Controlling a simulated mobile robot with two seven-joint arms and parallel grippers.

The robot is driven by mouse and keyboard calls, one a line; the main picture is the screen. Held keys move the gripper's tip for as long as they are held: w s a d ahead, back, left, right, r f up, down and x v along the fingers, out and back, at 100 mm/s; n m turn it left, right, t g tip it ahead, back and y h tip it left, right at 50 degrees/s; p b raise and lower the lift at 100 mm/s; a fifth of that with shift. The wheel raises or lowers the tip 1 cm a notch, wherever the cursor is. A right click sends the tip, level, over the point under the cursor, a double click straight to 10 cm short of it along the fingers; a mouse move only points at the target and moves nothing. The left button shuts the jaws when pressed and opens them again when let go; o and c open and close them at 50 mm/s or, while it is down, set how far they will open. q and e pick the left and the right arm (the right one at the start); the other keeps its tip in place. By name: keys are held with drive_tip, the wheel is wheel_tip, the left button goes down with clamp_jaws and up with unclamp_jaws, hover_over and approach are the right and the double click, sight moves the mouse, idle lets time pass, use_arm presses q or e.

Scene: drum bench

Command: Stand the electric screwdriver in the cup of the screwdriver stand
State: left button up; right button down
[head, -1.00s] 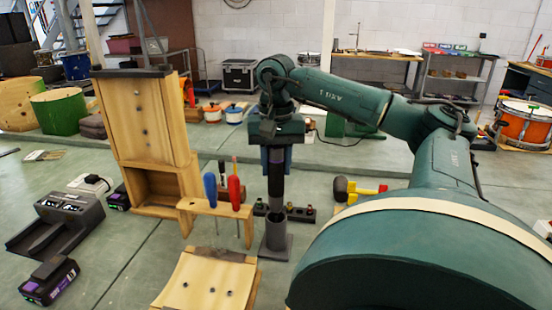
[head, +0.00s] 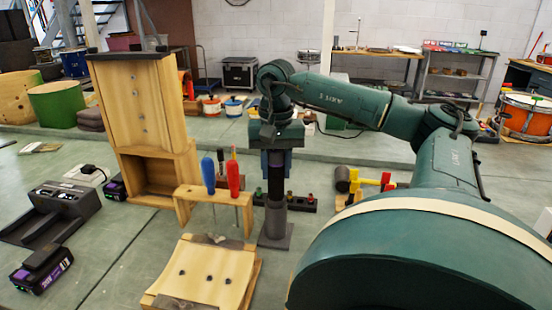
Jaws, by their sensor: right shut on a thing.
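The electric screwdriver (head: 276,188) is a dark, slim cylinder held upright in my right gripper (head: 276,164). The gripper points down and is shut around its upper part, hiding the top. The screwdriver stand (head: 276,240) has a flat grey square base with an upright grey cup (head: 275,222). The screwdriver is lined up with the cup, and its lower end meets the rim in the picture. I cannot tell how far it is inside. My left gripper is not in view.
A wooden rack (head: 215,196) with blue and red screwdrivers stands close left of the stand. A dark strip with several coloured knobs (head: 300,203) lies behind it.

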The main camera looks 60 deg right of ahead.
drive_tip(key=shift+f+b, duration=0.45)
drive_tip(key=shift+f, duration=0.35)
drive_tip(key=c, duration=1.4)
unclamp_jaws()
drive_tip(key=shift+c, duration=0.2)
drive_tip(key=o, duration=0.5)
